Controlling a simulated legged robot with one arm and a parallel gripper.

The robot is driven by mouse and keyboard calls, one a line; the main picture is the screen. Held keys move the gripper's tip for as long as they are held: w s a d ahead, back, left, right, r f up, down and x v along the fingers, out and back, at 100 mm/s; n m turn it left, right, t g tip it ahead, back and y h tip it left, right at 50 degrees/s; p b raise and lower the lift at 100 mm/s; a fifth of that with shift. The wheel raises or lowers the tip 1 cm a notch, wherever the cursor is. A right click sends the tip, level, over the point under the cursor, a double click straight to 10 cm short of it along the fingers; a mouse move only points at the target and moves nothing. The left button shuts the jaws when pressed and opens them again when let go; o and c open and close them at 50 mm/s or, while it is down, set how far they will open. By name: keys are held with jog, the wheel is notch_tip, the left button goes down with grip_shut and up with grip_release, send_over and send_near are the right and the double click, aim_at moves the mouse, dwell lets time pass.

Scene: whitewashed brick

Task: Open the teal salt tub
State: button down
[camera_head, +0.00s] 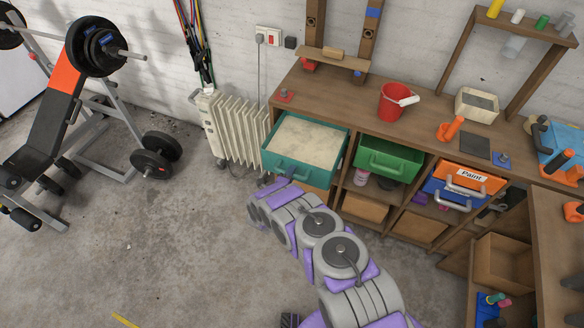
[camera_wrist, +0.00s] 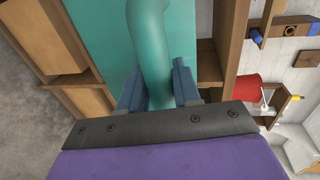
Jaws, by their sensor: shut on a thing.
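The teal salt tub (camera_head: 302,172) is a drawer-like bin in the wooden workbench, filled with pale grainy salt. It stands pulled out from the bench front, with its contents in view from above. My gripper (camera_wrist: 160,88) is shut on the tub's teal handle (camera_wrist: 150,35), with one finger on each side of it. The tub's teal front (camera_wrist: 98,28) shows behind the handle in the wrist view. In the head view my gripper (camera_head: 276,184) is at the tub's front, and its fingertips are hard to make out.
A green bin (camera_head: 388,160) sits to the right of the tub, then orange and blue bins. A white radiator (camera_head: 236,130) stands close on the left. A red bucket (camera_head: 393,101) is on the workbench (camera_head: 340,95). The concrete floor in front is clear.

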jog(key=shift+s+a+f+p, duration=0.1)
jog(key=shift+s+f+p, duration=0.05)
jog(key=shift+s, duration=0.25)
jog(key=shift+s+f+p, duration=0.1)
jog(key=shift+s+p, duration=0.05)
jog(key=shift+s, duration=0.25)
jog(key=c, duration=0.9)
grip_release()
jog(key=shift+w, duration=0.1)
jog(key=shift+a, duration=0.1)
jog(key=shift+r, duration=0.15)
jog(key=p+v, duration=0.4)
jog(key=v, duration=1.3)
